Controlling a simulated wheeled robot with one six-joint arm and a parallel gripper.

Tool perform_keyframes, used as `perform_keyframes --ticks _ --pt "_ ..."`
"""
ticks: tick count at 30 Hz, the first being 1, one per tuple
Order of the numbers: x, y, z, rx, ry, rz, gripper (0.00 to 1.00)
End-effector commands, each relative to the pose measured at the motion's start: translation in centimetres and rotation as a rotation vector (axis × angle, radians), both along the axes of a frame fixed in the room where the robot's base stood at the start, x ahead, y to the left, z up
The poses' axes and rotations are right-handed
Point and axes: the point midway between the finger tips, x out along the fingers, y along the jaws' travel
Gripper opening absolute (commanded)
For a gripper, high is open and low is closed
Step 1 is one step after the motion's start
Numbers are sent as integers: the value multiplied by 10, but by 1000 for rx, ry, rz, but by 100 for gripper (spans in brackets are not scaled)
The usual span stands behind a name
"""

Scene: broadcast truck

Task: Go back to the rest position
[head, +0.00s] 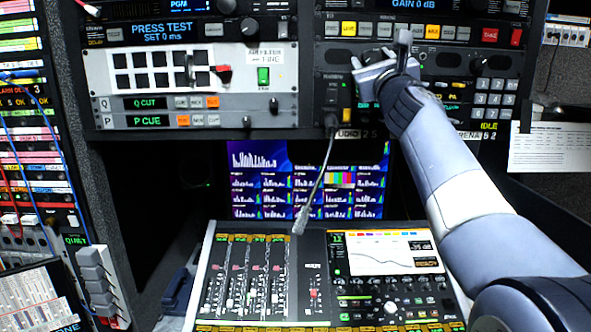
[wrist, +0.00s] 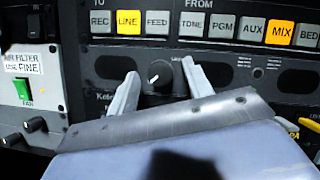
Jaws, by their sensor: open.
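My gripper (head: 380,62) is raised at the upper right rack panel in the head view, with my arm reaching in from the lower right. In the wrist view my gripper (wrist: 160,85) is open. Its two light grey fingers stand on either side of a black rotary knob (wrist: 160,75) with a white pointer mark. No object is held. I cannot tell whether the fingers touch the knob. The gripper body hides the lower part of that panel in the wrist view.
Above the knob is a row of buttons, with LINE (wrist: 128,22) and MIX (wrist: 282,34) lit. A green switch (wrist: 22,90) is at the left. A gooseneck microphone (head: 318,185) rises before the monitor (head: 270,180). The mixing desk (head: 212,250) lies below. Patch cables (head: 40,120) hang left.

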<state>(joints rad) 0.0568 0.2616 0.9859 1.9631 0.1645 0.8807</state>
Motion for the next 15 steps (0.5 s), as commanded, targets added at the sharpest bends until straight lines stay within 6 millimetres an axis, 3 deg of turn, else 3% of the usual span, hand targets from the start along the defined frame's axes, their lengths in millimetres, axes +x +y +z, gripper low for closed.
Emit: perform_keyframes --ticks 15 --pt "-5 4 -6 380 -1 3 48"
